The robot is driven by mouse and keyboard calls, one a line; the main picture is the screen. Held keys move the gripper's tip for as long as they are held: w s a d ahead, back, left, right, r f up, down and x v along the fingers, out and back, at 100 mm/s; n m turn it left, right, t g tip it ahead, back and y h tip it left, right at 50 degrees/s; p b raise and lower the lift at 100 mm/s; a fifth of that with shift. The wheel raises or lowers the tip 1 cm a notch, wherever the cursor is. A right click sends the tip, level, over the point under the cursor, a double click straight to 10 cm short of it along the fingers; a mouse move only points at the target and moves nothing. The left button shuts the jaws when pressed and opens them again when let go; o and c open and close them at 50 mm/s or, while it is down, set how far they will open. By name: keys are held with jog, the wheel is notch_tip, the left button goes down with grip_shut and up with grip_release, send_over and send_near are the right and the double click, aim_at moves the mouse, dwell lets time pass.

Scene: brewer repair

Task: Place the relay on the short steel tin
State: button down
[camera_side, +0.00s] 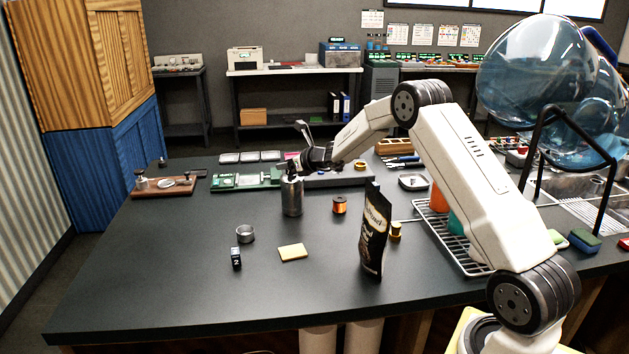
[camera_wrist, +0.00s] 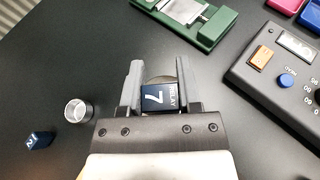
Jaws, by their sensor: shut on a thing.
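My gripper (camera_wrist: 159,72) is shut on a dark blue relay (camera_wrist: 159,98) marked "RELAY 7", which sits between the two fingers in the wrist view. In the side view my gripper (camera_side: 303,157) is above the table, by the top of a tall steel canister (camera_side: 291,197); the relay is hard to make out there.
A dark block marked "2" (camera_side: 236,258) lies close to the tin. A yellow pad (camera_side: 293,252), a copper spool (camera_side: 340,205) and an upright black pouch (camera_side: 374,235) are to the right. The front-left table is clear.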

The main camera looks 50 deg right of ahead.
jog(key=shift+c, duration=1.5)
grip_release()
jog(key=shift+f, duration=0.1)
jog(key=shift+s+r, duration=0.1)
jog(key=shift+r, duration=0.1)
jog(key=shift+s+r, duration=0.1)
jog(key=shift+s, duration=0.05)
jog(key=v, duration=1.1)
jog(key=shift+s, duration=0.3)
